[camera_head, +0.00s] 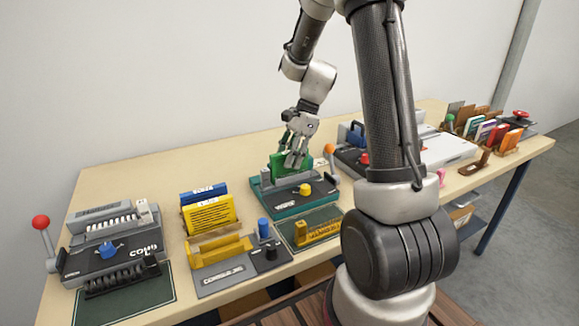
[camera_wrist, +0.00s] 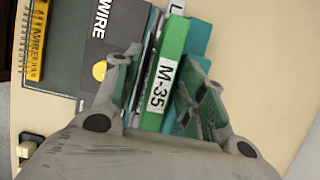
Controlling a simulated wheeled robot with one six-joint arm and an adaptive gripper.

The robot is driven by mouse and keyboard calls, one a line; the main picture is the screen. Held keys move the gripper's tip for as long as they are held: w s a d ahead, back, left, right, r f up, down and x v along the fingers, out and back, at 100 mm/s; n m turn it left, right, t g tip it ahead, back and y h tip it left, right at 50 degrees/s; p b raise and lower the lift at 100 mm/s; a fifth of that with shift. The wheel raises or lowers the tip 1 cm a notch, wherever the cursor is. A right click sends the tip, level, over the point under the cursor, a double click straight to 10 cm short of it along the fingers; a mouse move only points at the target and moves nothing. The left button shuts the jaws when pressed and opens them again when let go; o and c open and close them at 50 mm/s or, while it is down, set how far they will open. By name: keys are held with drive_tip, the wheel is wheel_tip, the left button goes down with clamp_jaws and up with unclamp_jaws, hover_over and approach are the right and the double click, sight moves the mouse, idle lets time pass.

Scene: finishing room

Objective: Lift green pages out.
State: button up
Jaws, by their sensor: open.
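The green pages (camera_wrist: 166,75) show in the wrist view as a green block with a white "M-35" label. They stand in the slot of the teal and grey "WIRE" machine (camera_wrist: 105,50). In the head view the green pages (camera_head: 277,165) rise behind the grey bar of the machine (camera_head: 262,205). My gripper (camera_head: 296,155) is over the machine with its fingers pointing down. In the wrist view my gripper (camera_wrist: 163,100) is open, with one finger on each side of the green pages. I cannot tell whether either finger touches them.
The "COMB" machine (camera_head: 108,248) with a red-knobbed lever stands at the far left. A white and grey machine (camera_head: 440,150) and a rack of coloured books (camera_head: 490,132) are to the right.

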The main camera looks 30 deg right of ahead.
drive_tip(key=shift+f, duration=0.15)
clamp_jaws()
idle(0.4)
